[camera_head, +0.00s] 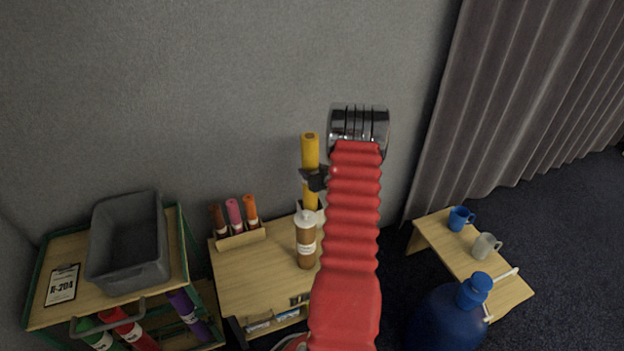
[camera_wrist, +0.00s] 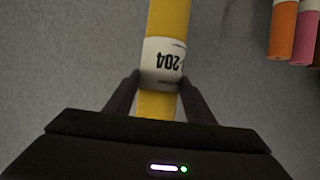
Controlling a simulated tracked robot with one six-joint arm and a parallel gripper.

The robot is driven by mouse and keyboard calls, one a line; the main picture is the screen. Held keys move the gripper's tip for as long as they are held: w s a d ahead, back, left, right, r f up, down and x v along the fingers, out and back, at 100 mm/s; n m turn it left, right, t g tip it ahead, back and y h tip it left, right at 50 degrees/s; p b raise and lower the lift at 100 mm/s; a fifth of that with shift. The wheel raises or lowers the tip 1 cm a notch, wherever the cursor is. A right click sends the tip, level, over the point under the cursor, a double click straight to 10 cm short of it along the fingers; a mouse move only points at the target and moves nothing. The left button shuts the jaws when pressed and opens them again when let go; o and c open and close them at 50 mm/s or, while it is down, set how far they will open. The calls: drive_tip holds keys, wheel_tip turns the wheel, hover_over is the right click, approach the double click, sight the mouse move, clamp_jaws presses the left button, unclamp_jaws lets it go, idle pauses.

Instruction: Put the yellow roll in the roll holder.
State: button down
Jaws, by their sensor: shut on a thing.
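The yellow roll (camera_head: 310,152) is upright in my gripper (camera_head: 316,179), above the back of the small wooden table. In the wrist view the yellow roll (camera_wrist: 168,20) runs between the two fingers, which close on it near its white label with an upside-down "204". The roll holder (camera_head: 240,240) is a low wooden block at the table's back left, with a brown, a pink and an orange roll standing in it. The holder is left of and below my gripper. The roll's lower end is partly hidden behind the bottle and my arm.
A brown bottle with a white cap (camera_head: 306,246) stands on the wooden table (camera_head: 262,275). A grey bin (camera_head: 130,260) and a clipboard (camera_head: 62,285) sit on a shelf at left. A bench (camera_head: 452,246) with a blue mug (camera_head: 460,218) and a grey mug (camera_head: 485,246) is at right.

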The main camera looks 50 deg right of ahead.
drive_tip(key=shift+r, duration=0.1)
drive_tip(key=shift+f, duration=2.05)
drive_tip(key=c, duration=0.8)
unclamp_jaws()
drive_tip(key=shift+f, duration=0.1)
drive_tip(key=v, duration=1.2)
